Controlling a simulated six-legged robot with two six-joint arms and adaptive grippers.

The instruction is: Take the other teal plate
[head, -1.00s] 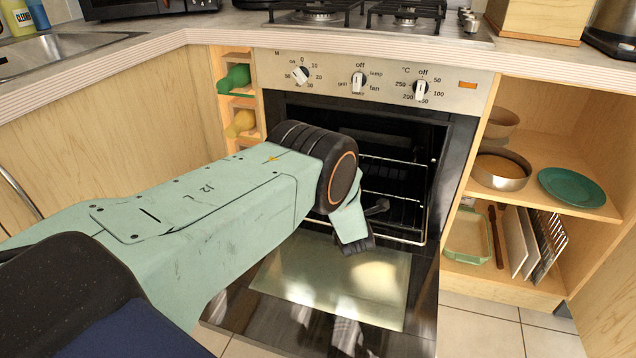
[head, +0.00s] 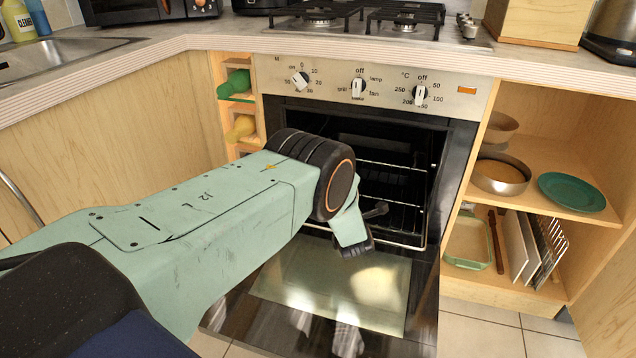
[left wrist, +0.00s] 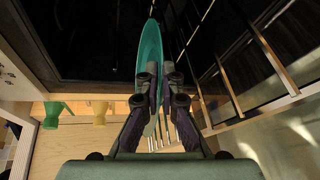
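A teal plate (left wrist: 151,55) shows nearly edge-on in the left wrist view, running between the fingers of my left gripper (left wrist: 158,80). The fingers are close together on its two faces and look shut on it. In the head view my left gripper (head: 366,226) is at the open oven's mouth, above the lowered door, and the plate there is hidden behind my wrist. Another teal plate (head: 572,192) lies flat on the upper cupboard shelf at right, apart from the gripper. My right gripper is not in view.
The oven (head: 390,150) is open with wire racks inside, and its door (head: 335,290) is lowered. The shelf also has bowls (head: 500,173). Below are a green-rimmed dish (head: 467,240) and upright boards (head: 520,245). Bottles (head: 236,84) sit in a rack left of the oven.

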